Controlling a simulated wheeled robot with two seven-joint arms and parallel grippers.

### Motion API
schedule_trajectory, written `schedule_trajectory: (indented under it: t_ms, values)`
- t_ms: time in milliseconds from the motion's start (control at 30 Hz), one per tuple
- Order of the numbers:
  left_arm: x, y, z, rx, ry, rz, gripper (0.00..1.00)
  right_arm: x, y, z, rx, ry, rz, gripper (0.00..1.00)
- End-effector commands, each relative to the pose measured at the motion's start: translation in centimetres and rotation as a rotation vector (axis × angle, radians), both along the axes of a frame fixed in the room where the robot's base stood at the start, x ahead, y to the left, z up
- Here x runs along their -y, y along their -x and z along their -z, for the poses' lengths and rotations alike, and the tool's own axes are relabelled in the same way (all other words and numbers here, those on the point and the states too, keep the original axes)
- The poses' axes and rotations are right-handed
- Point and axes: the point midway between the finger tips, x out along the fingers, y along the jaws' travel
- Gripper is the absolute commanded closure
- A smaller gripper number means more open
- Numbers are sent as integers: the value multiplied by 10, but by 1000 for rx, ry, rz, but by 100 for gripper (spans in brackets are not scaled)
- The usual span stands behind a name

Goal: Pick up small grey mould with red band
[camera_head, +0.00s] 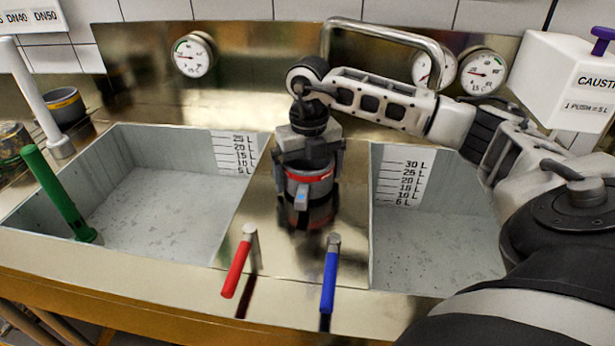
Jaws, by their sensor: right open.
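The small grey mould with a red band (309,189) is over the steel strip between the two basins. A light blue tab shows on its front. My right gripper (309,172) points down from above it, open, with one finger on each side of the mould. The gripper body hides the mould's top. I cannot tell whether the fingers touch it. A dark reflection shows in the steel just below the mould. My left gripper is not in view.
The right basin (430,245) looks empty. Red (237,265) and blue (329,277) lever handles stand in front of the mould. A grey mould with a yellow band (64,106) stands at the far left.

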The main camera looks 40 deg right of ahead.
Motion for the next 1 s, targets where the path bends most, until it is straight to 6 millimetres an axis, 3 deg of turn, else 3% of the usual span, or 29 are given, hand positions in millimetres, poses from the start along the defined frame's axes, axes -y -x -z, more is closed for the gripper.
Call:
schedule_trajectory:
  t_ms: [133,267,300,733,900,1000]
  values:
    - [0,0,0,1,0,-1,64,0,0,0,0,0,0,0]
    - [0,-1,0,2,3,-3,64,0,0,0,0,0,0,33]
    - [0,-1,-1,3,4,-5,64,0,0,0,0,0,0,35]
    - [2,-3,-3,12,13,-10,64,0,-1,-9,4,-2,0,35]
    - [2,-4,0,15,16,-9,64,0,-2,-32,7,-2,1,35]
    - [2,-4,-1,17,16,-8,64,-16,5,-51,7,-2,-8,35]
